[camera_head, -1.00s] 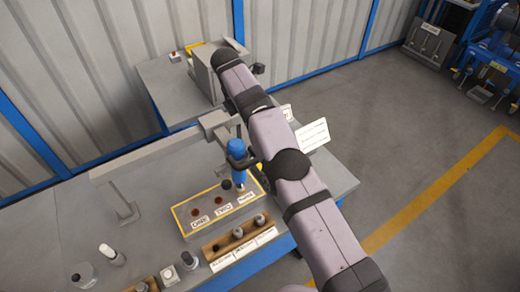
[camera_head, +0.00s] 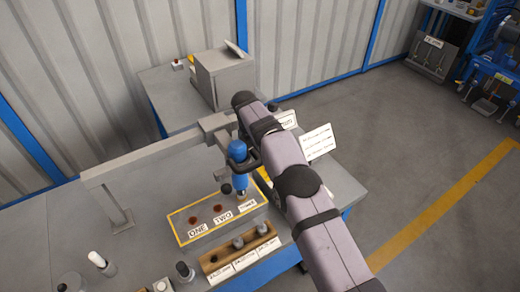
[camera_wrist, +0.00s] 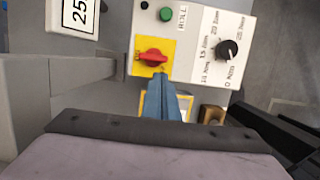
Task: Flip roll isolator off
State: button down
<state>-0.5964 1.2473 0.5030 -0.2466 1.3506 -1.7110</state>
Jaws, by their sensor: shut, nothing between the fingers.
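The roll isolator is a red rotary handle (camera_wrist: 152,57) on a yellow square plate (camera_wrist: 142,43), set in a pale panel marked ROLL (camera_wrist: 184,17) in the wrist view. My gripper (camera_wrist: 164,83) shows there as blue fingers, closed together and empty. Their tips appear just below the red handle in the picture; I cannot tell whether they touch it. In the head view my arm runs up from the lower right, and neither my gripper nor the isolator can be made out.
A green button (camera_wrist: 166,14) and a black dial knob (camera_wrist: 227,50) share the panel. On the bench, a blue tool (camera_head: 238,155) hangs from a grey gantry (camera_head: 150,153) above a yellow-edged block marked ONE and TWO (camera_head: 190,235). A wooden rack (camera_head: 212,263) stands in front.

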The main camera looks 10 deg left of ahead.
jog(key=shift+p+x, duration=0.5)
jog(key=shift+x, duration=2)
jog(key=shift+d+n+p, duration=0.3)
jog(key=shift+n+p, duration=0.1)
jog(key=shift+n, duration=0.8)
jog(key=shift+d+n+y, duration=0.15)
jog(key=shift+n+y, duration=0.15)
jog(key=shift+n, duration=0.1)
jog(key=n, duration=0.1)
jog(key=d+n, duration=0.1)
jog(key=n, duration=0.1)
jog(key=shift+t+y, duration=0.4)
jog(key=shift+w+d+b, duration=0.6)
jog(key=shift+d+b, duration=0.05)
jog(key=shift+d, duration=0.15)
jog(key=shift+w, duration=0.1)
jog(key=shift+a, duration=0.15)
